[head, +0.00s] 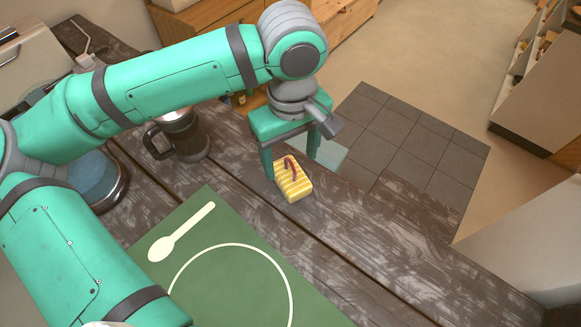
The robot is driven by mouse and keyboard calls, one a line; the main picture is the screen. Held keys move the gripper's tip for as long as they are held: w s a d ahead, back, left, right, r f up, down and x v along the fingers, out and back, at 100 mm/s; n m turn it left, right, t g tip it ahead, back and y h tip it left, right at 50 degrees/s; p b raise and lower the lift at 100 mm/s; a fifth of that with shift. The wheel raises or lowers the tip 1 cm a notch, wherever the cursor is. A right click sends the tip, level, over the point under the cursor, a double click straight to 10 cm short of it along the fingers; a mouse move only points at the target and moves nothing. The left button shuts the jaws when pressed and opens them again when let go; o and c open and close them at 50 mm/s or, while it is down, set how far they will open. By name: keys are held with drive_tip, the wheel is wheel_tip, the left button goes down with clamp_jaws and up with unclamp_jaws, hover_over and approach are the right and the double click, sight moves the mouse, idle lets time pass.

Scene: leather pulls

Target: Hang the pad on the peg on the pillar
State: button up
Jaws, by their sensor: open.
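The pad (294,185) is a small yellow and white striped block with a reddish-brown leather loop on top. It lies on the dark wooden table near its far edge. My gripper (290,167) is open and points down just above and behind the pad. One finger is at the left of the loop and the other at its right; I cannot tell whether either touches it. No peg shows in this view, and I cannot make out which thing is the pillar.
A green placemat (228,226) with a printed spoon and plate outline lies in front of the pad. A dark mug (186,138) stands to the left on the table (370,245). The table right of the pad is clear. A pale upright surface (525,245) stands at the right.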

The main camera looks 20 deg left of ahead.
drive_tip(key=shift+r, duration=2.7)
